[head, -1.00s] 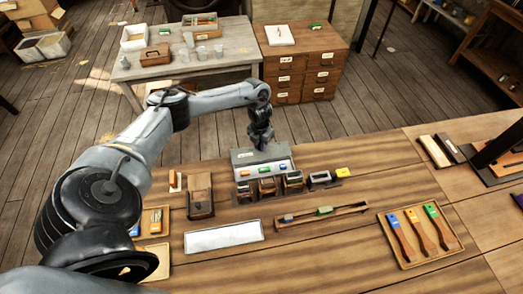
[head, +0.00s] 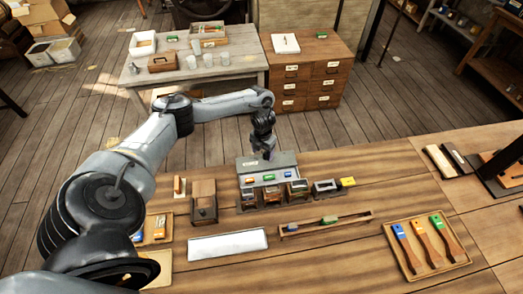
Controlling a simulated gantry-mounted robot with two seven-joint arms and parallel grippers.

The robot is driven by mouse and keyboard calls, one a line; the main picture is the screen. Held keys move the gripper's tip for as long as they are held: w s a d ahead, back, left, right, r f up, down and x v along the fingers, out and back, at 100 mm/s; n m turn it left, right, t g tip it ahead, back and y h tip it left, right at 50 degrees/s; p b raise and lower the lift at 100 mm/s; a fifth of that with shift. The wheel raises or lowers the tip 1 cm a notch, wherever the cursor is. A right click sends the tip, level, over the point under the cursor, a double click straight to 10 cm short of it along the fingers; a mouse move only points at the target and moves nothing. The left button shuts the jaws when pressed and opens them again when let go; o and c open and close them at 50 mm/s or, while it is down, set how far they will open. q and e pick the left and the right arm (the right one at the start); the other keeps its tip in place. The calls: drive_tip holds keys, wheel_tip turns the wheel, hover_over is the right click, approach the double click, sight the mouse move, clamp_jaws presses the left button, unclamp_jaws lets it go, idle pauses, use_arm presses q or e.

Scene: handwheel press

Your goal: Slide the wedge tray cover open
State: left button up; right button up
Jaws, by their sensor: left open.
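The wedge tray is a grey box behind the middle of the bench, with a grey cover (head: 282,159) across its back part. Its open front strip (head: 257,178) shows orange, green and blue wedges. My left gripper (head: 267,156) reaches down from behind to the cover, fingers pointing down. It is open and close above or at the cover; I cannot tell if it touches. The fingertips are small and dark. My right gripper is not in view.
Several small dark boxes (head: 298,188) stand right in front of the tray, with a yellow block (head: 348,182) to their right. A wooden box (head: 204,203) stands to the left. A white plate (head: 228,244) and a tray of brushes (head: 454,266) lie nearer.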

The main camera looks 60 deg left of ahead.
use_arm(q)
drive_tip(key=shift+w+d+f, duration=0.15)
drive_tip(key=shift+w+d, duration=0.05)
drive_tip(key=shift+d, duration=0.2)
drive_tip(key=shift+r+p, duration=0.3)
drive_tip(key=shift+p, duration=0.05)
drive_tip(key=shift+w+d+r+p, duration=0.2)
drive_tip(key=shift+r+p, duration=0.2)
drive_tip(key=shift+r, duration=0.05)
drive_tip(key=shift+w+d+r+p, duration=0.2)
drive_tip(key=shift+r+p, duration=0.2)
drive_tip(key=shift+r, duration=0.05)
drive_tip(key=r+p, duration=0.1)
drive_tip(key=r, duration=0.1)
drive_tip(key=r+p, duration=0.3)
drive_tip(key=shift+s+a+r, duration=0.2)
drive_tip(key=shift+a+r, duration=0.1)
drive_tip(key=shift+r, duration=0.1)
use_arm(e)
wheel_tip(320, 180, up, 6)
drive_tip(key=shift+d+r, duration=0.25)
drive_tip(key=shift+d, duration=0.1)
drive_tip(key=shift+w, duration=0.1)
use_arm(q)
drive_tip(key=shift+s, duration=0.1)
